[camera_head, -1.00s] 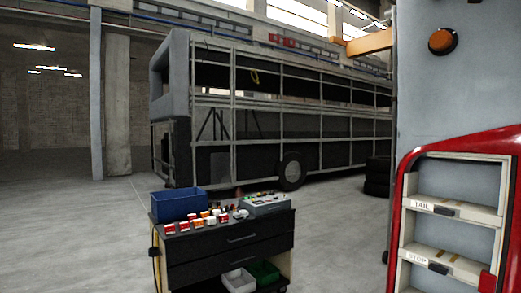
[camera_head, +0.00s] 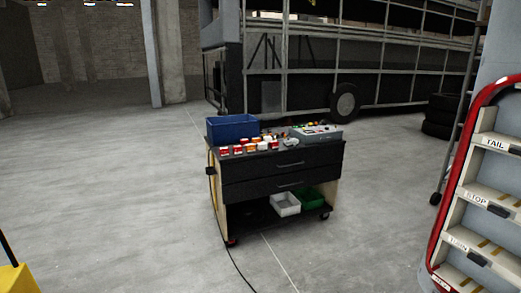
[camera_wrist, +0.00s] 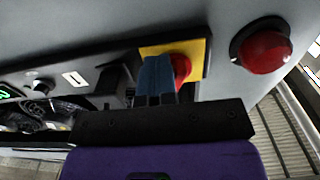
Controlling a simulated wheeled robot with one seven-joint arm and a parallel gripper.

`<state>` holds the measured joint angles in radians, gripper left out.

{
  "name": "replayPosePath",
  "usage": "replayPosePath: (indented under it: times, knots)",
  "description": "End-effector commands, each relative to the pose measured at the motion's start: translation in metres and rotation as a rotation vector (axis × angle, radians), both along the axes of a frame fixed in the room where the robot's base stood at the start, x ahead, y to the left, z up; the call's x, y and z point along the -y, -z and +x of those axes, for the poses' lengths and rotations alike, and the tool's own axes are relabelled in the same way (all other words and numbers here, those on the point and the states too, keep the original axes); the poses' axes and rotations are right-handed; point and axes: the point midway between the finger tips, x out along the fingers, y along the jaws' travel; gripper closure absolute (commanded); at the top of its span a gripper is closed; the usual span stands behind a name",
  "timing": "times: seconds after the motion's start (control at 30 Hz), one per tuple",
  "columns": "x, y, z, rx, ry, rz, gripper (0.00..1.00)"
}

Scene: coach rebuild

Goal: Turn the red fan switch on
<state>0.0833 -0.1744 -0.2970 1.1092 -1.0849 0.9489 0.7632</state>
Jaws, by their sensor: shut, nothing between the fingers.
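In the wrist view, the blue fingers of my gripper (camera_wrist: 156,62) are together and empty, in front of a grey panel (camera_wrist: 215,28). They overlap a yellow plate (camera_wrist: 202,50) with a red knob or button (camera_wrist: 182,66) on it, partly hidden behind the fingers. I cannot tell whether they touch it. A larger red dome (camera_wrist: 264,50) stands on the panel to the right. No label marks a red fan switch, so I cannot tell which part it is. My gripper does not show in the head view.
In the wrist view, a green lit display (camera_wrist: 5,93) and dark fittings lie at left. In the head view, a black drawer trolley (camera_head: 270,183) carries a blue bin (camera_head: 233,128) and a grey control box (camera_head: 316,134). A red-edged rack (camera_head: 437,235) stands at right; the left floor is mostly clear.

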Motion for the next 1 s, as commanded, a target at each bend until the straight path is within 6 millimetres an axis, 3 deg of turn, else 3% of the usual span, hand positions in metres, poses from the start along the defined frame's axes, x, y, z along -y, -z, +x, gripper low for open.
replayPosePath:
  times: [1.0]
  knots:
    - [-0.008,0.001,0.020,-0.001,-0.001,-0.001,1.00]
